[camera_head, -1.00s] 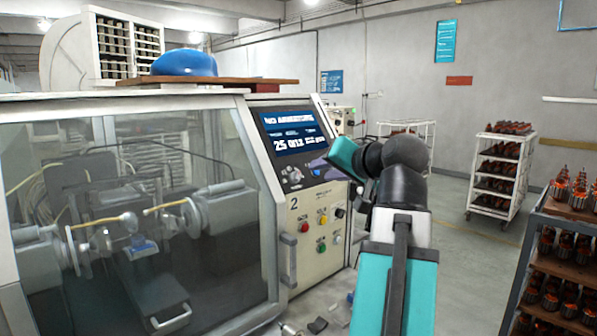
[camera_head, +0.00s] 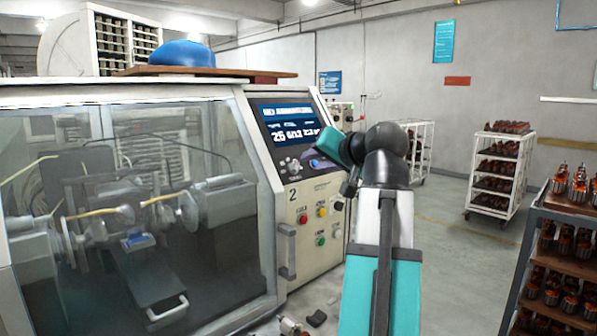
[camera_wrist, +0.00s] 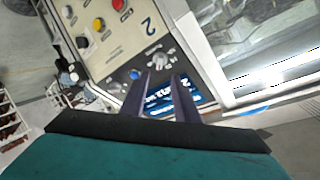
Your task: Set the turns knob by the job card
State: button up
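The winding machine's slanted panel has a lit blue screen (camera_head: 290,128) with white text, too blurred to read surely. Below the screen is a pale knob (camera_head: 293,165) with small marks around it. In the wrist view the knob (camera_wrist: 157,60) shows just beyond and between my fingers. My gripper (camera_wrist: 163,78) is open, its two dark purple fingers apart with nothing between them. In the head view my gripper (camera_head: 316,164) is close to the right side of the panel, right of the knob. I cannot make out a job card in these views.
Red, yellow and green buttons (camera_head: 320,225) sit on the lower panel, beside the machine's clear guard (camera_head: 190,200) and its grey handle (camera_head: 287,250). A rack of armatures (camera_head: 565,260) stands at right, with shelved carts (camera_head: 497,170) behind. Small dark pieces (camera_head: 317,318) lie below the machine.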

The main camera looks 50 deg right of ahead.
aim_at(297, 165)
jog(key=p+x, duration=0.1)
jog(key=x, duration=0.8)
jog(key=shift+w+d+f+p, duration=0.15)
jog(key=shift+w+p, duration=0.1)
jog(key=shift+p, duration=0.15)
